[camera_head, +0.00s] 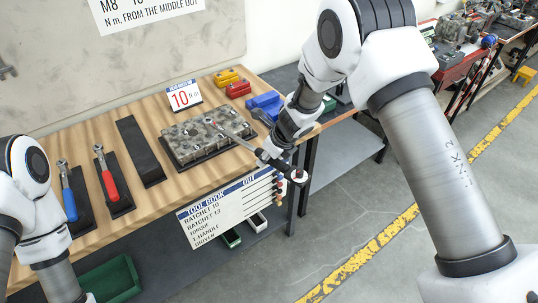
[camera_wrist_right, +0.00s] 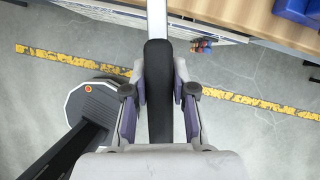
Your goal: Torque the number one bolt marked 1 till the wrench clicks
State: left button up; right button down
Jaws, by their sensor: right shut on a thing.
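My right gripper (camera_head: 277,150) is shut on the black handle of a torque wrench. In the right wrist view the handle (camera_wrist_right: 160,70) lies between the two fingers, and its pale shaft runs up out of the picture. In the head view the wrench shaft (camera_head: 236,136) reaches from the gripper, beyond the bench's front edge, to the grey metal casting (camera_head: 190,150). The wrench's head is over the casting's top; whether it sits on a bolt I cannot tell. The bolt marked 1 is too small to make out. My left arm shows at the left, its gripper out of view.
The casting lies on a dark mat on the wooden bench (camera_head: 90,150). A blue-handled ratchet (camera_head: 68,195), a red-handled ratchet (camera_head: 107,177) and an empty dark mat (camera_head: 139,150) are to its left. Yellow, red and blue holders (camera_head: 265,103) stand to its right. A "10 N m" sign (camera_head: 184,95) stands behind.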

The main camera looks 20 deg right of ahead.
jog(key=w+d, duration=0.1)
jog(key=w+d+n, duration=0.1)
jog(key=shift+w+d+r, duration=0.1)
jog(key=shift+d, duration=0.25)
jog(key=shift+r+p, duration=1.65)
jog(key=shift+r, duration=0.05)
